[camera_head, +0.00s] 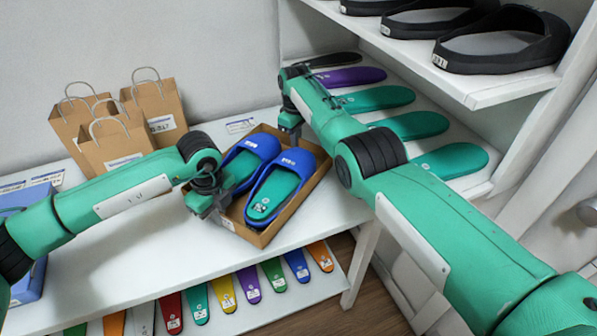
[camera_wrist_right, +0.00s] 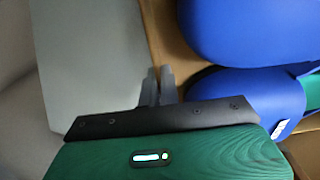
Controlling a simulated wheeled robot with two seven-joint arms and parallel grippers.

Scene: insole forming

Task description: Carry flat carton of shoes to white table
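The flat carton (camera_head: 240,229) is a shallow brown tray holding two blue shoes (camera_head: 288,183) with green insoles. It is at the right end of a white table (camera_head: 150,262); I cannot tell whether it rests on the top or hangs just above it. My left gripper (camera_head: 212,203) is at the carton's left side, its fingertips mostly hidden. My right gripper (camera_head: 292,133) is at the carton's far side. In the right wrist view, the right gripper's fingers (camera_wrist_right: 158,84) are close together at the carton's brown wall (camera_wrist_right: 166,45), beside the blue shoes.
Paper bags (camera_head: 118,125) stand at the table's back left, and a blue box (camera_head: 28,275) is at its left end. A white shelf rack (camera_head: 478,88) with black shoes and colored insoles stands right. More insoles lie on a lower shelf (camera_head: 270,312). The table's front middle is clear.

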